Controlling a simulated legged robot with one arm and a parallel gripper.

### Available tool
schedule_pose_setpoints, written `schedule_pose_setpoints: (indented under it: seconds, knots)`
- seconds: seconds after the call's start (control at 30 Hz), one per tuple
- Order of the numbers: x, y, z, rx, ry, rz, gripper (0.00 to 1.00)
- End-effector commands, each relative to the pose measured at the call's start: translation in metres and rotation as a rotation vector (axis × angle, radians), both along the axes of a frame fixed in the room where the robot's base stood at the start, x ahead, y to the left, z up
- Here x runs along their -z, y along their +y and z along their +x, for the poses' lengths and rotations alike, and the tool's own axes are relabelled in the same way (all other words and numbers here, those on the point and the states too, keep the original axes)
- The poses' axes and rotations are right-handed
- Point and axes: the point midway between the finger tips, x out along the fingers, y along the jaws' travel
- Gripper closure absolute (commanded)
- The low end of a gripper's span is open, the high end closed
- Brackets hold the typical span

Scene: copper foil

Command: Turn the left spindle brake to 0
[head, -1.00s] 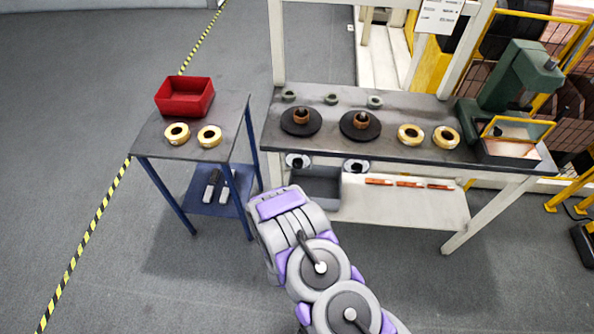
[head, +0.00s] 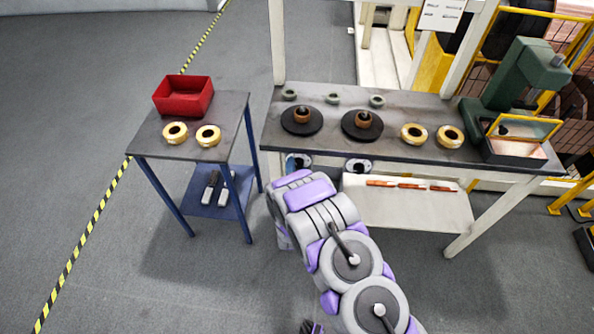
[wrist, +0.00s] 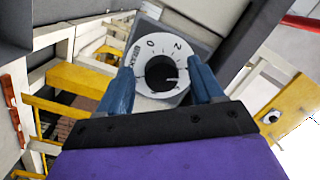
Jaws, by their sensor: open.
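The left spindle brake is a white dial (wrist: 178,48) with a black knob (wrist: 160,75) in the wrist view. The marks 0 and 2 and the word BRAKE are readable on it. A small light mark shows on the right part of the knob; I cannot tell exactly where it points. My gripper (wrist: 161,67) is open, its two blue fingers on either side of the knob; contact is unclear. In the head view the left dial (head: 299,161) sits under the bench's front edge, partly behind my arm, which hides my gripper there. The right dial (head: 359,165) is apart to its right.
The bench (head: 270,136) holds two black spindles, several yellow rings and a green press (head: 520,75). A lower shelf (head: 420,216) carries copper strips. A blue side table (head: 222,150) with a red bin (head: 183,96) stands close on the left. The floor in front is open.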

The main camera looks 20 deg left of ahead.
Motion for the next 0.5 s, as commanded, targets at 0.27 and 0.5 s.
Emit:
schedule_pose_setpoints:
  seconds: [0.27,0.5]
  knots:
    - [0.0003,0.0000,0.0009,0.000,0.002,-0.002,0.34]
    - [0.0005,-0.0002,0.0008,0.001,0.001,-0.002,0.57]
